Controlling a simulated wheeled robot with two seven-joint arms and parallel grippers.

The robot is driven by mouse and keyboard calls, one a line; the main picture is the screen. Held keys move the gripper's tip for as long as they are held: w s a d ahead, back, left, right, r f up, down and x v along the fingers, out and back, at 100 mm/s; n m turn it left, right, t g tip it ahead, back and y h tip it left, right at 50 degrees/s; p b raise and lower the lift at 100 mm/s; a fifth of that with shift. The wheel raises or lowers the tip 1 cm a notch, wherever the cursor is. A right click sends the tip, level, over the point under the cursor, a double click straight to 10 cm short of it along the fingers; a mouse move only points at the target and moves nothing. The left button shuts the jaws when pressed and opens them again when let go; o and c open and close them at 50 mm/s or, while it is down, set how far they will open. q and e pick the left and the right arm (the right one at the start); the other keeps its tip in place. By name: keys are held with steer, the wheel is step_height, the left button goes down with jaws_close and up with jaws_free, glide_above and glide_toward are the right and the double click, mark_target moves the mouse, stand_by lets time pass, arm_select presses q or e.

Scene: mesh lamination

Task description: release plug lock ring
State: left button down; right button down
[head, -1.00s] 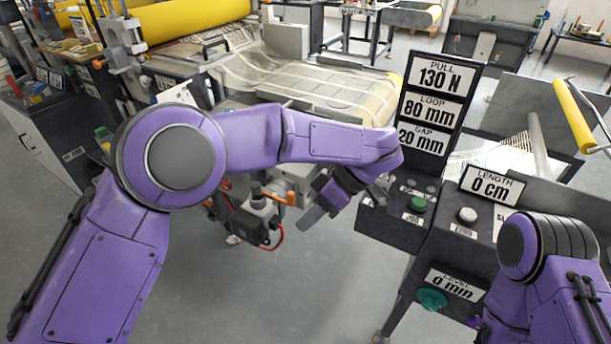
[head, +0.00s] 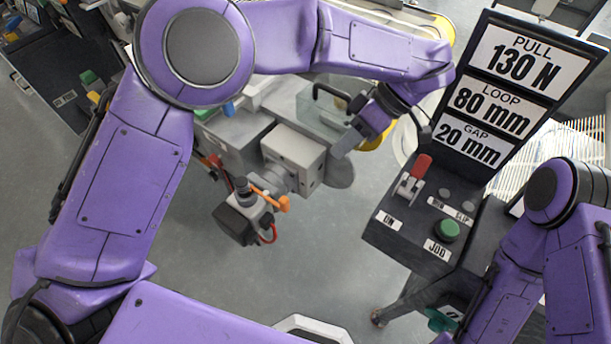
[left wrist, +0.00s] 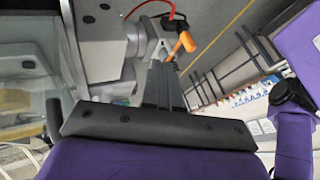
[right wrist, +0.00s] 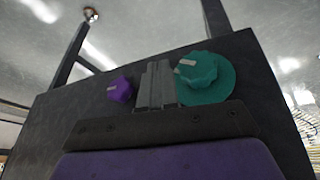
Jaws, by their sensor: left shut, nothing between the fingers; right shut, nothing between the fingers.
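A grey motor-like unit (head: 292,160) carries a small fitting with an orange lever (head: 283,203), a black box (head: 238,222) and a red cable (head: 270,236). I cannot make out a separate lock ring on it. My left gripper (head: 343,147) is shut and empty, just right of the grey unit. In the left wrist view its fingers (left wrist: 163,85) point toward the orange lever (left wrist: 184,43), which lies just past the tips; whether they touch is unclear. My right gripper (right wrist: 157,85) is shut and empty, in front of a dark panel between a purple knob (right wrist: 121,89) and a teal knob (right wrist: 198,72).
A control box (head: 415,225) with a red-handled switch (head: 420,166) and green button (head: 447,230) stands right of the unit. Its sign (head: 500,85) reads pull 130 N, loop 80 mm, gap 20 mm. Open grey floor (head: 200,270) lies in front of the unit.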

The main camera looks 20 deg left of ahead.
arm_select(q)
steer(key=s+a+f, duration=0.6)
steer(key=s+f, duration=0.1)
steer(key=f, duration=0.1)
steer(key=shift+s+a, duration=0.25)
steer(key=shift+a, duration=0.1)
arm_select(e)
steer(key=shift+s+a+r, duration=0.1)
steer(key=shift+s+r, duration=0.1)
steer(key=shift+s, duration=0.1)
arm_select(q)
steer(key=shift+r, duration=0.1)
